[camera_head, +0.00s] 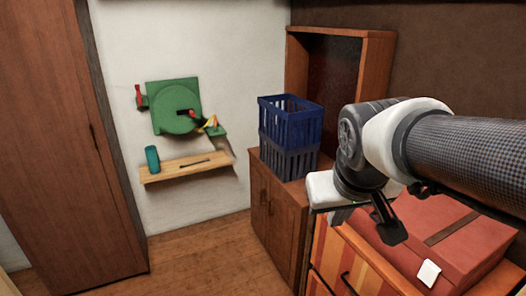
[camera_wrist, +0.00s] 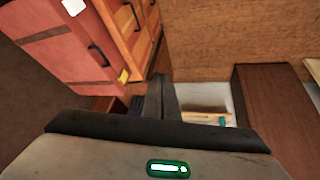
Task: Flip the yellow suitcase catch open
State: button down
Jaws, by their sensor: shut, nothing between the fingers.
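The red suitcase (camera_head: 455,238) lies on a striped wooden drawer unit at the lower right of the head view, partly hidden by my arm. It also shows at the upper left of the wrist view (camera_wrist: 45,55), with a dark handle (camera_wrist: 98,54) on its front. The small yellow catch (camera_wrist: 123,76) sits near the suitcase's front edge in the wrist view; I cannot make it out in the head view. My gripper (camera_head: 388,222) is shut and empty, beside the suitcase's left end. Its fingers (camera_wrist: 161,97) show right of the catch, apart from it in the picture.
A white tag (camera_head: 428,273) hangs on the suitcase front. Stacked blue crates (camera_head: 290,125) stand on a wooden cabinet (camera_head: 275,208) left of my gripper. A wall shelf (camera_head: 187,167) and green device (camera_head: 177,108) are farther back. The floor (camera_head: 195,258) at centre left is clear.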

jog(key=w+d+f+n+h+b, duration=0.1)
jog(key=w+d+f+b, duration=0.1)
jog(key=w+d+f, duration=0.3)
jog(key=w+d+f+n+h+b, duration=0.1)
jog(key=w+d+f+b, duration=0.2)
jog(key=w+f, duration=1)
jog(key=w+d, duration=0.2)
jog(key=w, duration=0.6)
jog(key=shift+w+f+n+t+h, duration=0.15)
jog(key=shift+f+n+t+h, duration=0.15)
jog(key=shift+n, duration=0.1)
jog(key=w+d+f, duration=0.6)
jog(key=d+f, duration=0.1)
jog(key=f, duration=0.1)
jog(key=shift+w, duration=0.25)
jog(key=shift+b, duration=0.4)
